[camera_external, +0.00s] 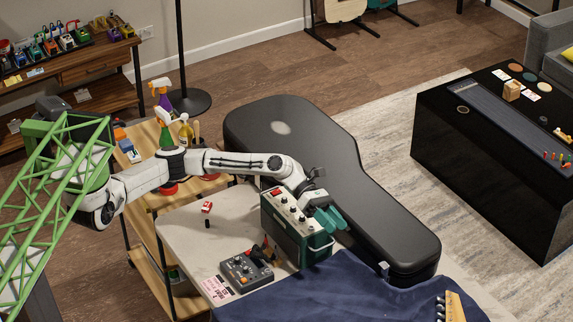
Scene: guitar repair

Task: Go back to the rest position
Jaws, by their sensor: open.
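My gripper (327,217) is at the end of my white arm, which reaches right across the cart and worktable. Its teal fingers point down and to the right.
A black guitar case (385,205) lies behind the worktable (190,232). A grey pedal (246,270), a small red-topped item (207,208) and a blue cloth (335,290) are on the table. Spray bottles (163,125) stand on the wooden cart. A black cabinet (480,140) is at right.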

